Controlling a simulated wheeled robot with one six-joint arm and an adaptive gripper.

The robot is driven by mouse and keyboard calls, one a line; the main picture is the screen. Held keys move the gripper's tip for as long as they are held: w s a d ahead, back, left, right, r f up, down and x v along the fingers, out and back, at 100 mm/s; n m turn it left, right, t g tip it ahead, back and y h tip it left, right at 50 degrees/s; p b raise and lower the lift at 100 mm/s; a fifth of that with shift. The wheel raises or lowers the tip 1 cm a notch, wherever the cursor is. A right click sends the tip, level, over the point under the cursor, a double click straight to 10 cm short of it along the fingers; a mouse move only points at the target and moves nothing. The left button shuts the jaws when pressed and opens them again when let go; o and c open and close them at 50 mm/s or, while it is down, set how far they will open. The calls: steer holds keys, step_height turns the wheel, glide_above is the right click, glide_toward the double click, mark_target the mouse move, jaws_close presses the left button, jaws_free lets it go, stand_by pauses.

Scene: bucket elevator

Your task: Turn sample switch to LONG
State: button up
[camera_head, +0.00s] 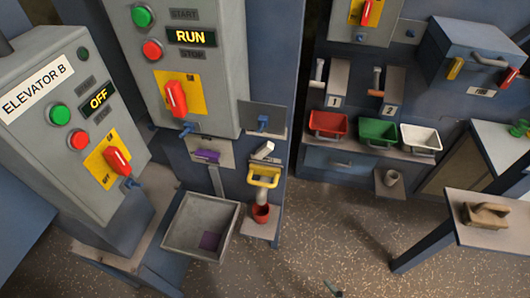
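No switch with a readable SAMPLE or LONG label shows. A small blue switch (263,122) sits on a grey plate on the blue post, right of the RUN cabinet; its label and setting cannot be read. Below it are a yellow-handled part (264,177) and a red cup (261,213) on a small shelf. Red rotary handles show on the RUN cabinet (176,98) and on the ELEVATOR B cabinet (117,160), whose display reads OFF. My gripper cannot be made out in this view.
A grey open bin (201,226) with a purple piece inside stands below the RUN cabinet. Red (329,124), green (378,132) and white (420,138) trays line a back shelf. A table (495,232) holds a brown tool at right. The speckled floor between is mostly clear.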

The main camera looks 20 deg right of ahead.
steer(key=w+f+n+h, duration=0.2)
steer(key=w+f, duration=0.1)
steer(key=w, duration=0.6)
steer(key=m+t+h, duration=0.1)
steer(key=m+h, duration=0.1)
steer(key=h, duration=0.7)
glide_toward(265, 155)
steer(key=x, duration=1)
steer(key=shift+w+d+r, duration=0.1)
steer(key=shift+w+d, duration=0.05)
steer(key=shift+w, duration=0.15)
steer(key=c, duration=1.1)
